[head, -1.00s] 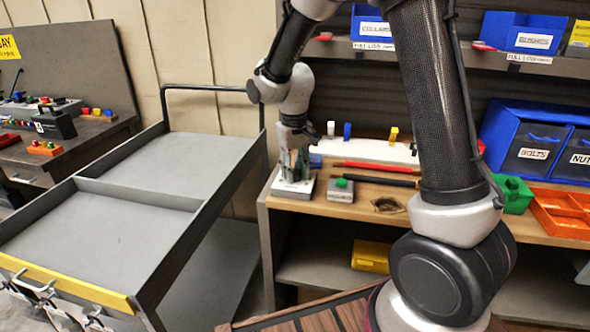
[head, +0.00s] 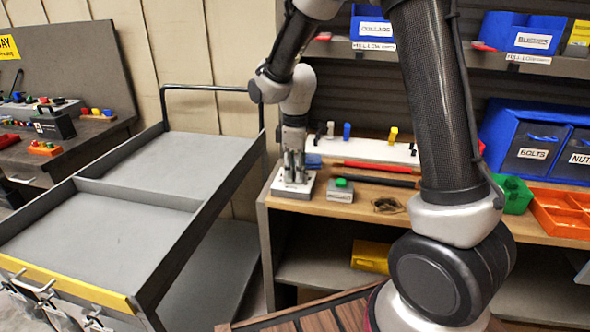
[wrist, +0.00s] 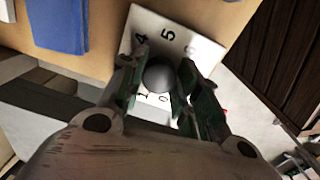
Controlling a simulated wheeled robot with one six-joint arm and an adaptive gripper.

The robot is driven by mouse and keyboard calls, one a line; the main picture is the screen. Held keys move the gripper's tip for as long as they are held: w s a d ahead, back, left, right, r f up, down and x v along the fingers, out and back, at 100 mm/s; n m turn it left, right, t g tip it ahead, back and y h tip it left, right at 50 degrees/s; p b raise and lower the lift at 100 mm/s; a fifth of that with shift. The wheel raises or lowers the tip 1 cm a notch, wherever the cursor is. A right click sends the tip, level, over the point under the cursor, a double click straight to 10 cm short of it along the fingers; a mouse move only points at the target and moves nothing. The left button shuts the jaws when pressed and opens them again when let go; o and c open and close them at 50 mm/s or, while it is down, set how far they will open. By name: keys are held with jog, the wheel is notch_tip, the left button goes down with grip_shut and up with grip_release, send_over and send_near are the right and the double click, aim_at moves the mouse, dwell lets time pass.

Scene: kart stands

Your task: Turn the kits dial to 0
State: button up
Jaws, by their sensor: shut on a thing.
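The dial is a white square plate (wrist: 190,50) with black numbers and a round dark grey knob (wrist: 158,75) at its middle. My gripper (wrist: 159,88) is shut on the knob, one finger on each side. In the head view the dial plate (head: 293,189) sits at the left front corner of the wooden bench, with my gripper (head: 293,175) pointing straight down onto it. The knob's pointer cannot be made out.
A grey box with a green button (head: 341,184) stands just right of the dial. A blue block (head: 314,160), red and black rods and a white strip with pegs (head: 370,150) lie behind. A grey cart (head: 150,200) stands left of the bench.

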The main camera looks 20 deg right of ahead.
jog(key=n, duration=0.6)
jog(key=shift+n, duration=0.3)
dwell(0.4)
jog(key=o, duration=1)
jog(key=shift+o, duration=0.2)
notch_tip(320, 180, up, 12)
jog(key=shift+s+d, duration=0.1)
